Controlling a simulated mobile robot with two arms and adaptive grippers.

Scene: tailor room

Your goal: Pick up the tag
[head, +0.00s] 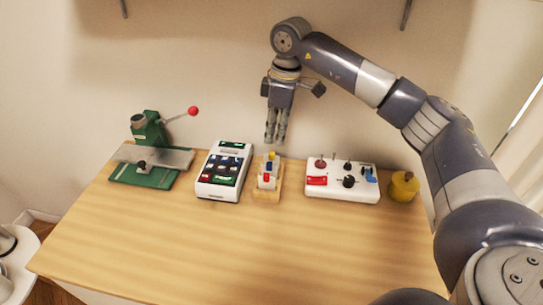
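I cannot tell for sure which small item is the tag. Small red, blue and yellow pieces sit on a small wooden stand with a white block (268,181) at the back middle of the table. My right gripper (276,142) points straight down above and slightly behind this stand, with its fingertips apart from the pieces. Its fingers look close together, and I see nothing held between them, but their opening is too small to judge. My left gripper is not in view.
The table's front is clear.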

